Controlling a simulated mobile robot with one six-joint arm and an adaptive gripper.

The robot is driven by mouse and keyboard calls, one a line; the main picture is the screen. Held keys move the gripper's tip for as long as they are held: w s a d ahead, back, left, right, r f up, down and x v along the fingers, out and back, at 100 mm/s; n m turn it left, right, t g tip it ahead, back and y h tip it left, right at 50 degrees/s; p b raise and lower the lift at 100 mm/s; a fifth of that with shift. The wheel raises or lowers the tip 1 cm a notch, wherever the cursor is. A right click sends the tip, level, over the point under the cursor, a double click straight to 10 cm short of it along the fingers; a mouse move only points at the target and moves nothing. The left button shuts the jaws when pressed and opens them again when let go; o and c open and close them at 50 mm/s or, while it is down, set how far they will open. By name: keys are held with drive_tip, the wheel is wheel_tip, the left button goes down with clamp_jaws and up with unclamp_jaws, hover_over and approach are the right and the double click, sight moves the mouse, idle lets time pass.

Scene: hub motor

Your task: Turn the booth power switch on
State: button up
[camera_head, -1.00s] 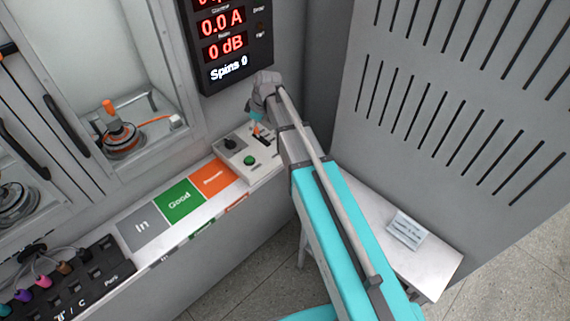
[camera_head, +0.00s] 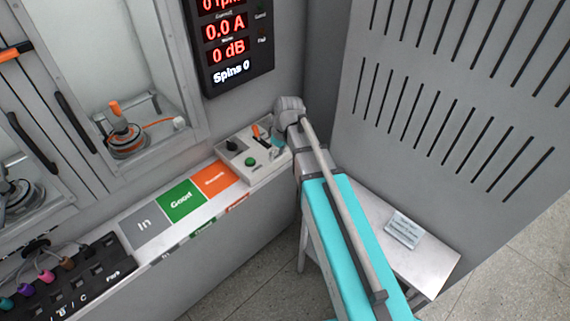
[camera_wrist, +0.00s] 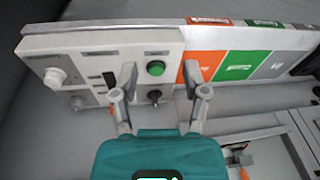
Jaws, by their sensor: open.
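The control box (camera_head: 246,150) sits at the right end of the bench, below the display. It carries a green button (camera_head: 250,161), a black knob (camera_head: 231,146) and an orange part (camera_head: 256,131) beside a dark one. In the wrist view a black rocker-like switch (camera_wrist: 109,79) lies left of the green button (camera_wrist: 155,68), partly beside my left finger. The labels are too small to read, so I cannot confirm which control is booth power. My gripper (camera_wrist: 163,88) is open and empty, its fingers over the box; contact cannot be told.
Grey, green (camera_head: 181,201) and orange bench panels adjoin the box. The display (camera_head: 232,45) hangs above. A slotted wall (camera_head: 450,100) and a small table (camera_head: 430,262) with a card stand to the right.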

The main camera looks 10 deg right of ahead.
drive_tip(key=shift+s+d+f+m, duration=0.1)
drive_tip(key=shift+s+d+m, duration=0.25)
drive_tip(key=shift+s, duration=0.45)
drive_tip(key=shift+s+d+m, duration=0.25)
drive_tip(key=shift+s+d, duration=0.15)
drive_tip(key=shift+s, duration=0.4)
